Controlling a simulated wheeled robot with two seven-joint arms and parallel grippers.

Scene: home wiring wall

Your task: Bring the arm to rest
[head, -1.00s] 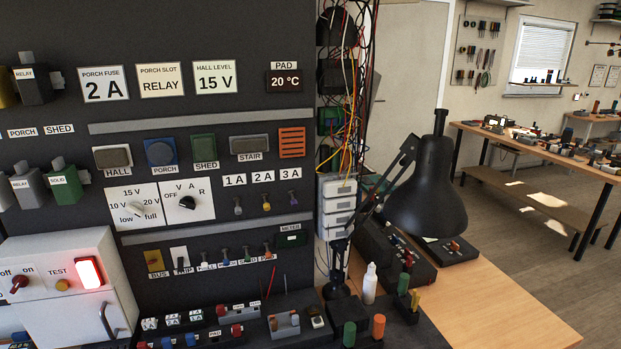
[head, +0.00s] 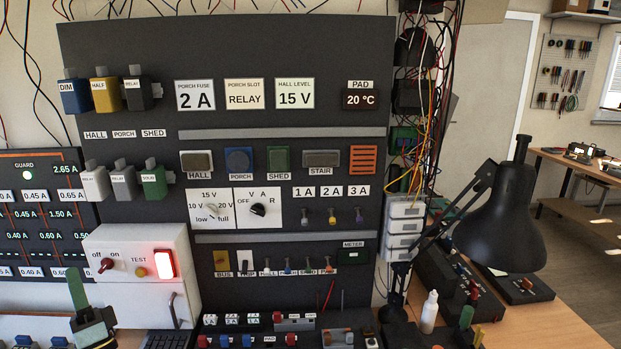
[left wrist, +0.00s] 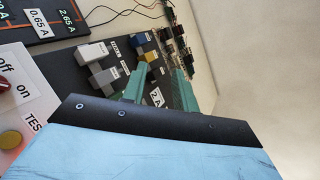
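My left gripper (head: 78,290) shows at the lower left of the head view, with one green finger pointing up in front of the white switch box (head: 140,270). In the left wrist view its two green fingers (left wrist: 160,84) stand apart with nothing seen between them, so it is open and empty. The dark wall panel (head: 290,217) fills the middle of the head view. My right gripper is not in view.
A black desk lamp (head: 500,222) stands at the right on the wooden bench (head: 545,325). The guard board (head: 45,165) is at the left. Loose wires hang by the panel's right edge. Small parts crowd the bench below the panel.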

